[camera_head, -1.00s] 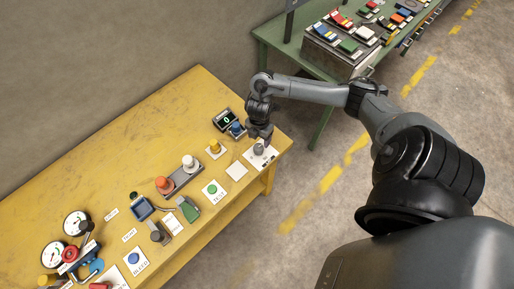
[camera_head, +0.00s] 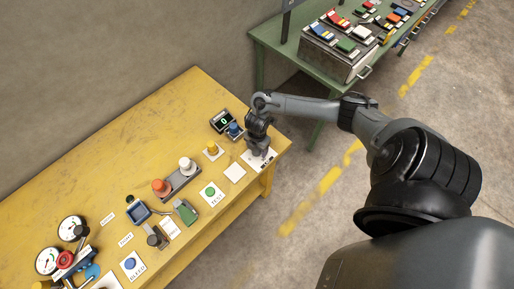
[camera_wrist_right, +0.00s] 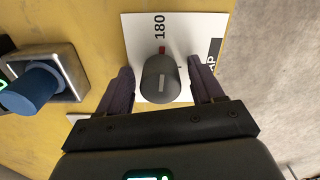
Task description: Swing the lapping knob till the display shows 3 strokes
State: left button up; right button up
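The lapping knob (camera_wrist_right: 161,80) is a dark grey cylinder with a light line on top. It stands on a white plate (camera_wrist_right: 196,28) marked 180, with a label partly hidden, ending in "AP". A small red mark shows beside the knob. My right gripper (camera_wrist_right: 161,82) is open, with one finger on each side of the knob and a narrow gap on both sides. In the head view my right gripper (camera_head: 258,150) covers most of the knob. The display (camera_head: 223,121) reads a green 0. My left gripper is not in view.
A blue knob (camera_head: 234,130) in a grey housing is close to the left of the gripper.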

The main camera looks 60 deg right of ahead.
jog(key=c, duration=0.9)
